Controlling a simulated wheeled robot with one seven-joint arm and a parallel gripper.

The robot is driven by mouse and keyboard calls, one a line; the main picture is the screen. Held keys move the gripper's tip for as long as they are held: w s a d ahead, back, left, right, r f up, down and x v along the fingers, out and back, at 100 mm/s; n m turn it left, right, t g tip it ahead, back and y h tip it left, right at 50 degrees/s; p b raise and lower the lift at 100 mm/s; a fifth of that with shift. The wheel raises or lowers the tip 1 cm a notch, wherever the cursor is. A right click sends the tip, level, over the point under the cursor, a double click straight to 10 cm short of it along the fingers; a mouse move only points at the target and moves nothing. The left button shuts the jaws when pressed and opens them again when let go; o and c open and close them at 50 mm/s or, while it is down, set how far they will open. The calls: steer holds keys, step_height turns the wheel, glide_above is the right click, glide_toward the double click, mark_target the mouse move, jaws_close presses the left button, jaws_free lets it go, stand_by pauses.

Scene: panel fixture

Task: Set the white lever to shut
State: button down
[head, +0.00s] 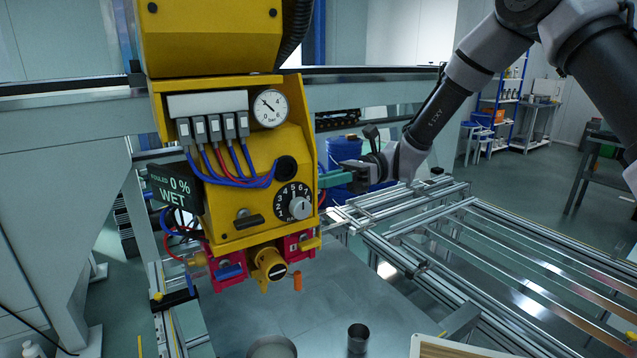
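The yellow panel (228,150) hangs from the gantry in the head view. Below it are a red valve block with a blue handle (229,271) at the left and another red block (298,246) at the right. A small pale part shows on the right block, but I cannot clearly make out a white lever or its setting. My gripper (335,179), with teal fingers, is just right of the panel, beside the dial and above the right block. Its fingers are seen edge-on, so their opening is hidden. I cannot tell whether they touch the panel's side.
The panel bears a pressure gauge (270,108), a numbered dial (295,202), a black handle (249,222) and blue and red cables. A yellow round fitting (268,268) hangs below. A dark cup (358,338) stands on the table beneath. Aluminium rails (480,240) lie to the right.

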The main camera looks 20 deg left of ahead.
steer(key=shift+w+a+n, duration=0.25)
steer(key=shift+a+n, duration=0.05)
steer(key=shift+n, duration=0.7)
steer(key=c, duration=0.8)
jaws_free()
steer(key=v, duration=1)
steer(key=shift+w+d, duration=0.2)
steer(key=shift+w, duration=0.15)
